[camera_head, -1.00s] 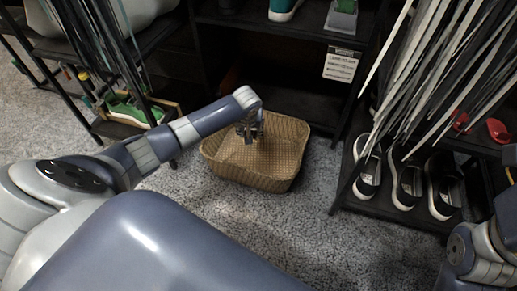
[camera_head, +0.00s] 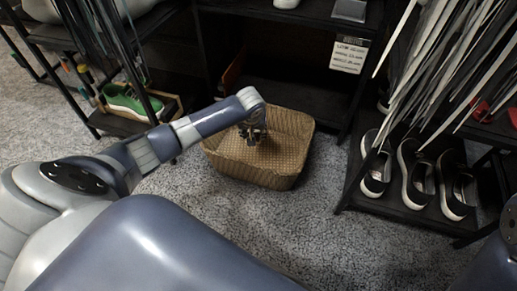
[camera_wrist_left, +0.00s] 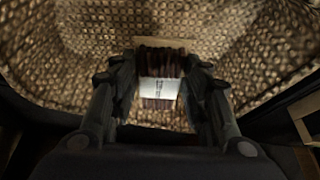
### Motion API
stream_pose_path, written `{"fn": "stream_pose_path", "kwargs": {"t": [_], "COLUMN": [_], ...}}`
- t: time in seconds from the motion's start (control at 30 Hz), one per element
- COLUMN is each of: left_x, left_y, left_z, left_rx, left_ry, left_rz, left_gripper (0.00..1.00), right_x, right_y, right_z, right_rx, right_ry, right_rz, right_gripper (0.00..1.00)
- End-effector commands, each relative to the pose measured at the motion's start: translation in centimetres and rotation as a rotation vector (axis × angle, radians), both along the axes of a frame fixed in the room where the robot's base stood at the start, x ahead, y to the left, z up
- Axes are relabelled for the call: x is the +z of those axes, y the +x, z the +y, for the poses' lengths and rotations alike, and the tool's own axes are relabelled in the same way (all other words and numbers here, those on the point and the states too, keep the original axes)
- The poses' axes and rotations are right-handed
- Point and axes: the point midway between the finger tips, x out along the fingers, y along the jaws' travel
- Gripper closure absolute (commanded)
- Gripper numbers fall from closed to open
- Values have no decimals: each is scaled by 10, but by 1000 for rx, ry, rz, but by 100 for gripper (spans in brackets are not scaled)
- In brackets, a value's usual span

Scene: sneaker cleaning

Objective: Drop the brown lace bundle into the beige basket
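The beige woven basket (camera_head: 222,168) stands on the carpet in the middle of the head view. My left gripper (camera_head: 253,136) points down into it from above. In the left wrist view, the brown lace bundle (camera_wrist_left: 160,62) with a white paper band sits between the fingers of my left gripper (camera_wrist_left: 160,85). Both fingers appear to press on its sides, and the basket weave (camera_wrist_left: 75,45) fills the background. The bundle's height above the basket floor is hard to judge. My right gripper is outside the views.
A dark shelf with hanging laces and black shoes (camera_head: 412,175) stands to the right. A green shoe (camera_head: 130,103) sits on a low rack at the left. A dark shelf with a paper sign (camera_head: 349,55) is behind the basket. Carpet (camera_head: 270,225) in front is clear.

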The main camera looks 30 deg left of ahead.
Motion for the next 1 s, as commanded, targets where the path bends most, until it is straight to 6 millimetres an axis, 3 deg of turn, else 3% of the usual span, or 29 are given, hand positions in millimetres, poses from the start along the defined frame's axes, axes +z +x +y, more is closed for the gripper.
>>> {"fn": "stream_pose_path", "kwargs": {"t": [0.03,0.1,0.57,1.0], "left_x": [0,0,7,79], "left_y": [0,0,-2,-28], "left_z": [0,0,-1,-15], "left_rx": [0,0,0,-1], "left_ry": [0,0,-1,0], "left_rz": [0,0,0,-2], "left_gripper": [46,34,34,34], "right_x": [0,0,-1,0], "right_y": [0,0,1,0], "right_z": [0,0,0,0], "right_rx": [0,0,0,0], "right_ry": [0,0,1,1], "right_rz": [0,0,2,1], "right_gripper": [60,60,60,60]}}
